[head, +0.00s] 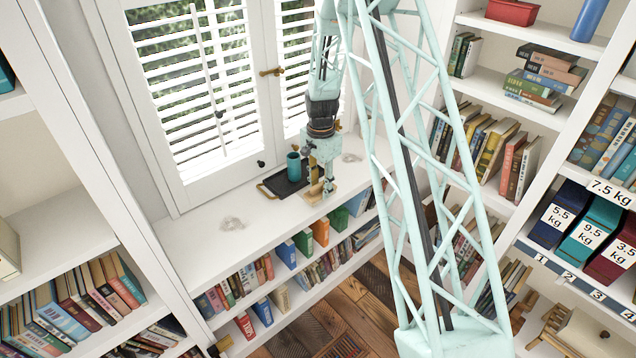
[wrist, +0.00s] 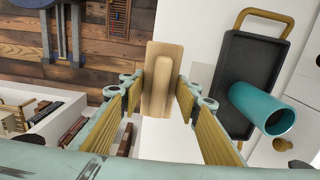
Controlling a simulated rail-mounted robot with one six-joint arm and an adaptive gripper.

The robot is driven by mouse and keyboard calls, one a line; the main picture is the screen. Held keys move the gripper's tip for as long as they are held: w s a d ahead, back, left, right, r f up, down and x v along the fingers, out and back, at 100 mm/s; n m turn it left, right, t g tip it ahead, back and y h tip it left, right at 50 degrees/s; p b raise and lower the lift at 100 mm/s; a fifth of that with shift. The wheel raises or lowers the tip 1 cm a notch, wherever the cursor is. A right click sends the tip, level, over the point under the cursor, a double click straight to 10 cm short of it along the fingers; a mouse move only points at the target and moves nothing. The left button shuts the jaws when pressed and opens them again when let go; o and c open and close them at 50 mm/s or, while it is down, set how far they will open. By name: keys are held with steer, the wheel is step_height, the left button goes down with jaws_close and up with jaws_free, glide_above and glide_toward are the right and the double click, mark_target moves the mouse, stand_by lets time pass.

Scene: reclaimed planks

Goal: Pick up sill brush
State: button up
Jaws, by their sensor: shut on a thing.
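The sill brush (wrist: 155,102) is a pale wooden block with a raised grip along its top, seen from above in the wrist view. In the head view the brush (head: 315,197) is small, at the front part of the white window sill (head: 255,222). My gripper (wrist: 162,95) points down over it with a finger on each side, shut on it. The gripper (head: 322,183) also shows in the head view. I cannot tell whether the brush touches the sill or is just above it. Its underside is hidden.
A dark tray (head: 270,190) with brass handles holds a teal cup (head: 293,166), close beside the brush; the tray (wrist: 238,62) and cup (wrist: 262,108) fill the wrist view's right. Shuttered windows (head: 200,80) stand behind. Clear lumps (head: 231,223) lie on the sill. Bookshelves flank it.

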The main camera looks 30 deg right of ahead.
steer(key=s+a+r, duration=0.1)
steer(key=s+a, duration=0.1)
steer(key=s, duration=0.9)
steer(key=shift+s+a+p, duration=0.15)
steer(key=shift+a+p, duration=0.1)
steer(key=shift+p, duration=0.2)
steer(key=shift+o, duration=1.4)
steer(key=shift+c, duration=0.7)
